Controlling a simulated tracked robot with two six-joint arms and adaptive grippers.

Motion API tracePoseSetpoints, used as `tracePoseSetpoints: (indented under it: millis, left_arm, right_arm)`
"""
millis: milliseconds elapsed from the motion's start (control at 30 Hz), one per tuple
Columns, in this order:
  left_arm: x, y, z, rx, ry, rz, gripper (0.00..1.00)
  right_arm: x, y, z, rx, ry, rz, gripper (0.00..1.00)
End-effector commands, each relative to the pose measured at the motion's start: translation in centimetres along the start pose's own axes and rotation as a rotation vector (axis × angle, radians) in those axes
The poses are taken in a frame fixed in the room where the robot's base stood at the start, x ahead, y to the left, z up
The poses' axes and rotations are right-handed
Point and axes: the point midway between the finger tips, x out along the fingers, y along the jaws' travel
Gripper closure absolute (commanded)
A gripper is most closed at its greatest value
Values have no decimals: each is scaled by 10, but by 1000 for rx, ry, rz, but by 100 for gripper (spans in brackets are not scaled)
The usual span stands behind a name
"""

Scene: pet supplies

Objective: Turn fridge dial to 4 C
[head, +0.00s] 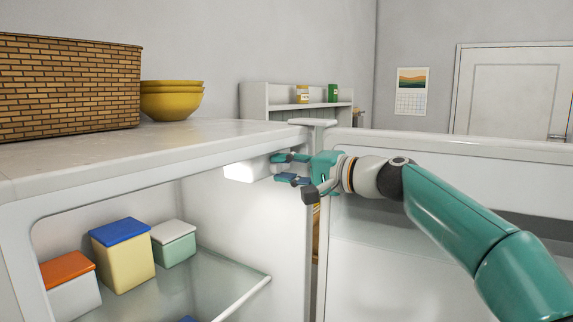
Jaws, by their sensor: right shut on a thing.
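The open fridge has a white housing (245,171) under its top, on the inner right wall. My right gripper (278,168) reaches in from the right, with its teal fingers one above the other at the right end of this housing. It is shut on the fridge dial there. The dial is hidden by the fingers and too small to make out, so its number and pointer cannot be read. My left gripper is not in view.
Lidded containers, orange (72,290), blue (122,255) and pale green (174,243), stand on the glass shelf (215,285). The open fridge door (450,240) is at right. A basket (70,85) and yellow bowls (171,101) sit on top.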

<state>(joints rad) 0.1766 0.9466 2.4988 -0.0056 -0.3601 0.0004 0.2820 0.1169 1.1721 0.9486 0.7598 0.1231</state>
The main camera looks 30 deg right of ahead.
Motion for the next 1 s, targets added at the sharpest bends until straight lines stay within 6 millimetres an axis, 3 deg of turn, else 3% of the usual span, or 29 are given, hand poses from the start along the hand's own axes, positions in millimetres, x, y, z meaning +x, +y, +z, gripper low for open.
tracePoseSetpoints:
  millis: [300,767,800,933,1000]
  left_arm:
    - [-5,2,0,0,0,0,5]
    - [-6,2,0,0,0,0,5]
    - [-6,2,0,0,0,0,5]
    - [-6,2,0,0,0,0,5]
    - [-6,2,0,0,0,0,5]
  right_arm:
    - [0,1,-2,115,-3,4,100]
    - [0,2,-2,131,-4,5,100]
    - [0,2,-2,131,-4,5,67]
    - [0,2,-2,130,-5,4,45]
    - [0,1,-1,130,-6,4,45]
